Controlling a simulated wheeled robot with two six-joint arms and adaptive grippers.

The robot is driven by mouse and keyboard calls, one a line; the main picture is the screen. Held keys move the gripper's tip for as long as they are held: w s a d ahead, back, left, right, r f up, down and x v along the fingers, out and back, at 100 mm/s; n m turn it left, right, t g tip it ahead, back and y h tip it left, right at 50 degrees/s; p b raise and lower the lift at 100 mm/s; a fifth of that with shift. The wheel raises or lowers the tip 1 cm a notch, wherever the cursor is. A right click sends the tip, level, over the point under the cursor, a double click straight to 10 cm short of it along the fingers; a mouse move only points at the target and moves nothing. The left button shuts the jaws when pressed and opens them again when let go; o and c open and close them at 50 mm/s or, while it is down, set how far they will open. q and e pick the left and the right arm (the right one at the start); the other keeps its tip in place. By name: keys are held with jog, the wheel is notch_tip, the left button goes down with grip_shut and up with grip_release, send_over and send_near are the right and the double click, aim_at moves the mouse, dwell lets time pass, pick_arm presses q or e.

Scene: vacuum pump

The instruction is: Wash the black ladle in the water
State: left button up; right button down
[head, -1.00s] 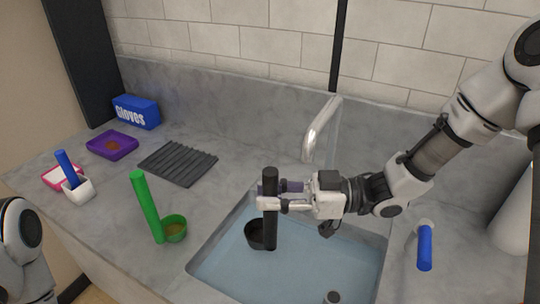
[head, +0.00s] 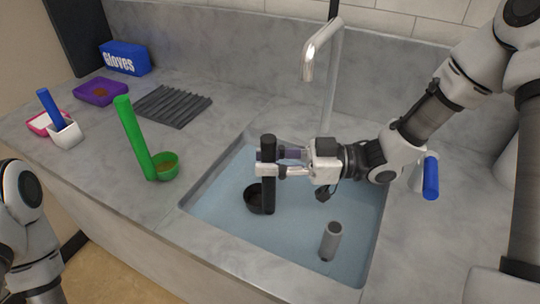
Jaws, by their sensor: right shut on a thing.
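The black ladle (head: 269,202) is upright in the sink, its handle held in my right gripper (head: 268,164). Its round cup sits low, at or in the water (head: 228,215); I cannot tell how deep. My right gripper is shut on the upper part of the handle, above the sink. The left gripper is out of view; only part of my left arm shows at the lower left.
A grey pipe (head: 331,240) stands in the water. A green ladle (head: 133,140), ribbed black mat (head: 172,106), purple tray (head: 100,92), glove box (head: 124,58) and white holder (head: 65,134) stand left. A blue-handled tap part (head: 431,178) is right.

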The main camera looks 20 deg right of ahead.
aim_at(270, 132)
notch_tip(270, 132, down, 7)
jog(key=b, duration=0.4)
jog(key=shift+r, duration=0.15)
dwell(3.2)
notch_tip(270, 132, up, 16)
jog(key=p, duration=1.5)
jog(key=shift+s, duration=0.1)
